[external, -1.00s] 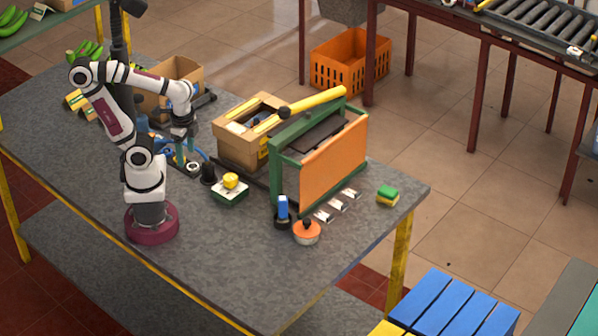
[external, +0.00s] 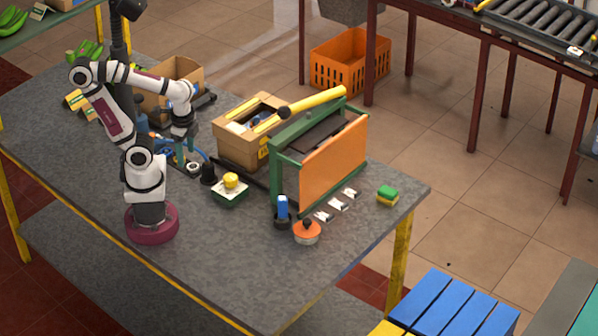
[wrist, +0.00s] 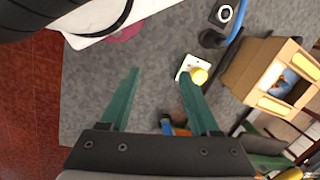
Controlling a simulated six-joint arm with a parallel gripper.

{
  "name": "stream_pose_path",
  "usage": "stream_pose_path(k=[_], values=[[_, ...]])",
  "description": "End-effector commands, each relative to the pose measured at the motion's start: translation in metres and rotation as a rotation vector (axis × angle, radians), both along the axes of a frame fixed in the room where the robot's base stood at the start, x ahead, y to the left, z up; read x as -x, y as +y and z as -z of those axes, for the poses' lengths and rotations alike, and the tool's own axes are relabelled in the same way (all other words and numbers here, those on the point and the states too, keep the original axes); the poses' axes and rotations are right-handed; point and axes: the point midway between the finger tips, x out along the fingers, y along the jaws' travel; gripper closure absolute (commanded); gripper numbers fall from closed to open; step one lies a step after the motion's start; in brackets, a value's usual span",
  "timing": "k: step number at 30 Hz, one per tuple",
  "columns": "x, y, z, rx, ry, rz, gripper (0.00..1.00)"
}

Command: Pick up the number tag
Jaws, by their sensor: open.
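My gripper (wrist: 158,76) is open and empty, with its two green fingers apart over bare grey table in the wrist view. In the external view my gripper (external: 186,148) hangs above the table's left part, pointing down. Several small white-and-dark pieces, including this one (external: 338,204), lie in a row on the table in front of the orange panel. They look like tags, but I cannot read any number on them. They are well to the right of my gripper and I cannot make them out in the wrist view.
A green frame (external: 277,176) with an orange panel (external: 333,168) stands beside the row. Around it are a blue item in a black cup (external: 283,218), an orange round pot (external: 307,234), a sponge (external: 387,196), a yellow knob (external: 231,180) and a cardboard box (external: 238,150).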

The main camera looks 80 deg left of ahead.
Motion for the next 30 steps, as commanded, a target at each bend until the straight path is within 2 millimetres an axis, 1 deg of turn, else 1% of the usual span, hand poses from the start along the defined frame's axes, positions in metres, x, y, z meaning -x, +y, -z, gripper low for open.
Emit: stream_pose_path(k=[14,17,25,26,28,29,30], values=[[0.0,0.0,0.0,0.0,0.0,0.0,0.37],[0.0,0.0,0.0,0.0,0.0,0.0,0.25],[-0.002,0.0,-0.001,0.001,-0.001,-0.01,0.25],[-0.007,0.0,-0.005,0.001,-0.005,-0.035,0.25],[-0.036,-0.002,-0.023,0.006,-0.022,-0.173,0.25],[-0.056,-0.003,-0.033,0.01,-0.035,-0.27,0.25],[-0.088,-0.004,-0.048,0.016,-0.052,-0.429,0.25]])
